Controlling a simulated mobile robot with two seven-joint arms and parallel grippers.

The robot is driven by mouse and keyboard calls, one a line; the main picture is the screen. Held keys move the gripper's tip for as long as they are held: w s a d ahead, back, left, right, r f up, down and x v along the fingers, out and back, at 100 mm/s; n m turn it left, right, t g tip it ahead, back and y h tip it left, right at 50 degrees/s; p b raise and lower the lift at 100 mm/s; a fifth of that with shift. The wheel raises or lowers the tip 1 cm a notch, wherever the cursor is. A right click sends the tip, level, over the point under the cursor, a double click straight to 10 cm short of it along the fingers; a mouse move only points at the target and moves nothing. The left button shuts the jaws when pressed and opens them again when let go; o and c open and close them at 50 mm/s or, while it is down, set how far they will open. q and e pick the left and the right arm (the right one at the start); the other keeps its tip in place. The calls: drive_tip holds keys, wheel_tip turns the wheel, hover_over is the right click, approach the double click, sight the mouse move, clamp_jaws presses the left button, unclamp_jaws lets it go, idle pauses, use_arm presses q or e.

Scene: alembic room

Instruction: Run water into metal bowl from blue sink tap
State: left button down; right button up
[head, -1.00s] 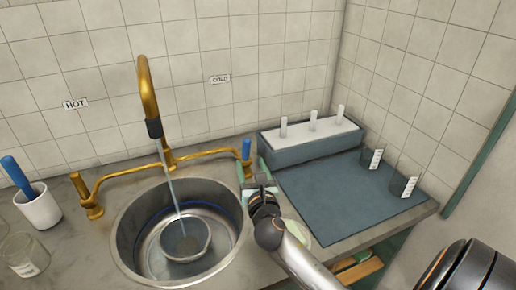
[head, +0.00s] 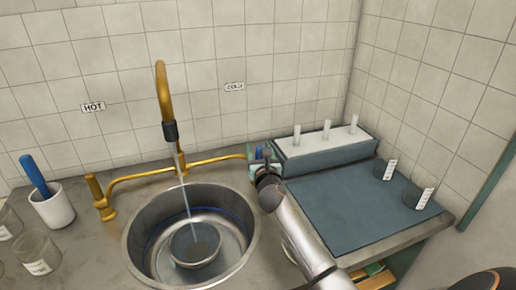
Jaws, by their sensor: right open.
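The metal bowl (head: 195,245) sits upright in the round steel sink (head: 131,250). The brass tap (head: 164,95) arches over it, and a thin stream of water (head: 187,190) falls from its dark nozzle into the bowl. The right-hand handle, under the COLD label (head: 235,87), has a blue top (head: 259,153). My right gripper (head: 262,162) is open at this blue handle, its fingers around or beside it; the exact contact is hard to see. The left-hand brass handle (head: 98,195) stands under the HOT label (head: 93,107). My left gripper is not in view.
A white cup (head: 53,209) with a blue-handled tool and glass beakers (head: 37,254) stand left of the sink. A blue-grey mat (head: 345,215), a rack with white sticks (head: 325,148) and labelled glasses (head: 417,193) fill the right counter.

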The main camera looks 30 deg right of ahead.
drive_tip(key=shift+w+d, duration=0.25)
drive_tip(key=shift+w, duration=0.3)
drive_tip(key=shift+c, duration=0.3)
clamp_jaws()
idle(0.8)
